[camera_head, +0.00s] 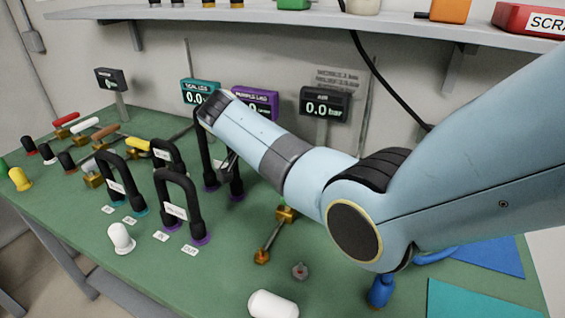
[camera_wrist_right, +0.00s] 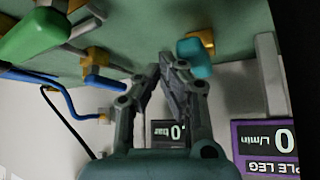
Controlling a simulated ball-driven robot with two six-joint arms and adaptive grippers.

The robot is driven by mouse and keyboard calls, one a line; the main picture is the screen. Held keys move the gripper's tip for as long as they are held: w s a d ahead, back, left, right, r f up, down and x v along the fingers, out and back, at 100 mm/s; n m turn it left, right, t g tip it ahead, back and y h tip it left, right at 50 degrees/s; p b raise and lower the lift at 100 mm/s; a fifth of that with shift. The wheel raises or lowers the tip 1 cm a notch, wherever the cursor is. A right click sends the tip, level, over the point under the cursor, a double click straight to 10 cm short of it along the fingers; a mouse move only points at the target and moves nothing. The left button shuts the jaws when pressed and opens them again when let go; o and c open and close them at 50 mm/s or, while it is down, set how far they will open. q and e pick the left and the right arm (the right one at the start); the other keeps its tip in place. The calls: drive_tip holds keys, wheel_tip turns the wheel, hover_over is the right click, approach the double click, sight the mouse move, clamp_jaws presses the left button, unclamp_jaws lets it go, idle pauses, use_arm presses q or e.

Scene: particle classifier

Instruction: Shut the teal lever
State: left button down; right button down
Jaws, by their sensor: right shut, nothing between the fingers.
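The teal lever (camera_wrist_right: 196,60) shows in the right wrist view as a short teal handle beside a brass fitting. My right gripper (camera_wrist_right: 170,62) is shut and empty there. Its fingertips are just left of the teal handle in the picture; I cannot tell whether they touch it. In the head view the right gripper (camera_head: 228,163) is partly hidden by my right arm, and I cannot make out the teal lever. My left gripper is not in view.
Black hose loops (camera_head: 178,205) stand on the green table left of my arm. Several coloured-handle valves (camera_head: 82,128) lie further left. Gauge displays (camera_head: 325,107) stand along the back. A white capped piece (camera_head: 121,238) and a white cylinder (camera_head: 273,304) are nearer the front.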

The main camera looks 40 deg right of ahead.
drive_tip(key=shift+r, duration=0.1)
idle(0.4)
drive_tip(key=v, duration=1.2)
